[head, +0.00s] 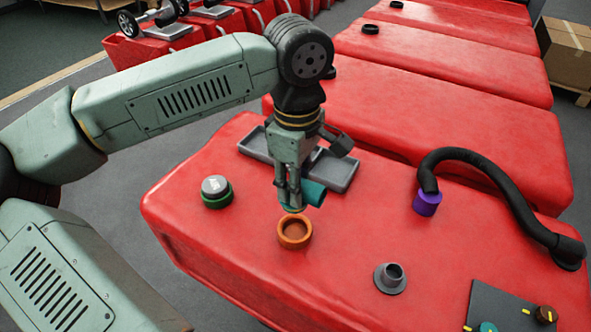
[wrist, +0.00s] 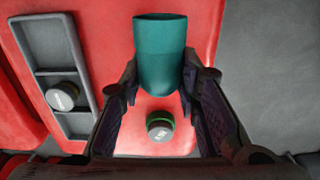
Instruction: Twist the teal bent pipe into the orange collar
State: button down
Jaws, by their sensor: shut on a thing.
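The teal bent pipe (head: 314,193) is held in my gripper (head: 290,200), above the red tank. Its open end points to the right in the head view, and its lower end shows just under the fingertips. In the wrist view the teal pipe (wrist: 160,55) stands between the two fingers of my gripper (wrist: 160,88). The orange collar (head: 294,243) sits on the tank top just below the pipe's lower end. The pipe appears to be above the collar, not in it; the exact gap is hard to tell. The collar does not show in the wrist view.
A grey divided tray (head: 253,146) lies behind my gripper; in the wrist view it holds a grey cap (wrist: 62,95). A green-ringed cap (head: 216,192) stands left of the collar. A grey flanged port (head: 390,278) and a black hose with a purple cuff (head: 427,203) are at right.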

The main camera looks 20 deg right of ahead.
jog(key=shift+s+f, duration=0.15)
jog(key=shift+f, duration=0.35)
jog(key=shift+f+b, duration=1.45)
jog(key=shift+f, duration=0.55)
jog(key=shift+f+b, duration=0.45)
jog(key=shift+b, duration=0.1)
jog(key=shift+f+b, duration=1.45)
jog(key=shift+b, duration=0.75)
jog(key=shift+m+b, duration=0.3)
jog(key=shift+m, duration=0.5)
jog(key=shift+m+b, duration=0.3)
jog(key=shift+m, duration=0.5)
